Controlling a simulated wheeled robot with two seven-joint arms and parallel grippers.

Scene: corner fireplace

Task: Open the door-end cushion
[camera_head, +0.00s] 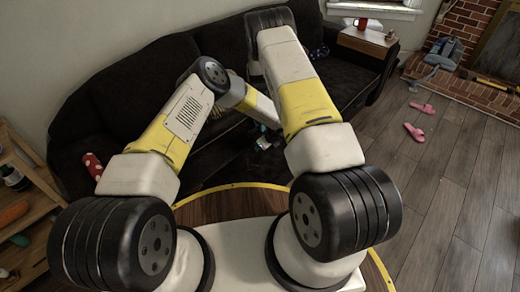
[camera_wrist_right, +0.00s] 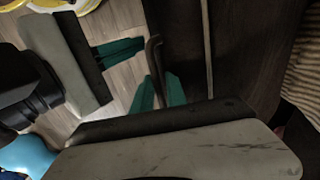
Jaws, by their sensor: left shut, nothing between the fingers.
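The dark sofa (camera_head: 130,85) runs along the wall in the head view. I cannot tell its door-end cushion apart from the rest of the dark seat. My left gripper (camera_head: 263,142) is low in front of the sofa, partly hidden by my arms. It also shows at the upper left of the right wrist view (camera_wrist_right: 122,50), its teal fingers together and empty. My right gripper (camera_wrist_right: 160,92) has its teal fingers on either side of a thin dark bar (camera_wrist_right: 154,52), beside a dark brown surface (camera_wrist_right: 240,55). Whether they grip the bar is unclear.
A wooden shelf (camera_head: 25,170) stands at the left. A side table (camera_head: 368,42) with a red cup (camera_head: 362,23) is at the sofa's far end. Pink slippers (camera_head: 414,132) lie on the open wood floor at right, before the brick hearth (camera_head: 460,90).

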